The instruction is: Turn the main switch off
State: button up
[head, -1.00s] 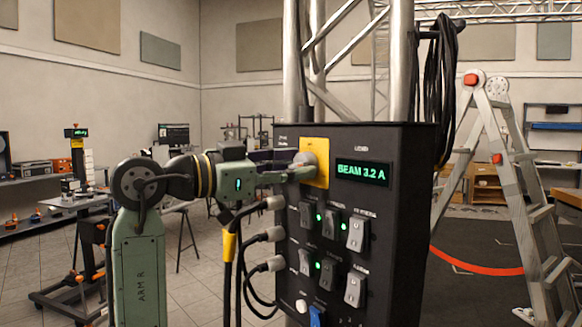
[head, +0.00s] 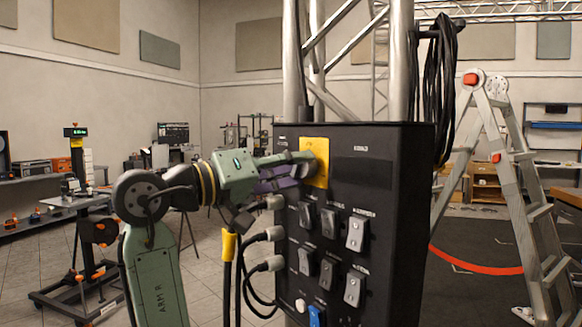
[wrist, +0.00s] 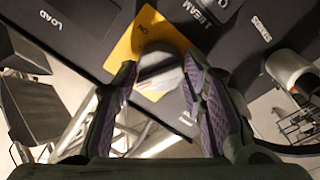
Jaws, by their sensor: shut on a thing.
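The main switch is a round grey knob (wrist: 160,70) on a yellow plate (head: 317,147) at the upper left of the black power box (head: 375,228). My gripper (head: 303,166) reaches in from the left and is shut on the knob, with a finger on either side in the wrist view. The gripper is rolled about its own axis. In the head view the fingers hide most of the knob. The display panel (head: 364,172) is dark, and no green lamps show lit on the box.
Several rocker switches, such as one grey one (head: 355,235), sit below the plate. Cables with grey plugs (head: 274,234) leave the box's left side. A truss (head: 400,70) rises behind it. A stepladder (head: 515,190) stands at the right.

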jog(key=n, duration=0.5)
jog(key=shift+t, duration=0.3)
jog(key=shift+n, duration=0.4)
jog(key=o, duration=1.2)
jog(key=shift+c, duration=0.2)
jog(key=v, duration=1.2)
jog(key=shift+s+r+y, duration=0.1)
jog(key=shift+y, duration=0.2)
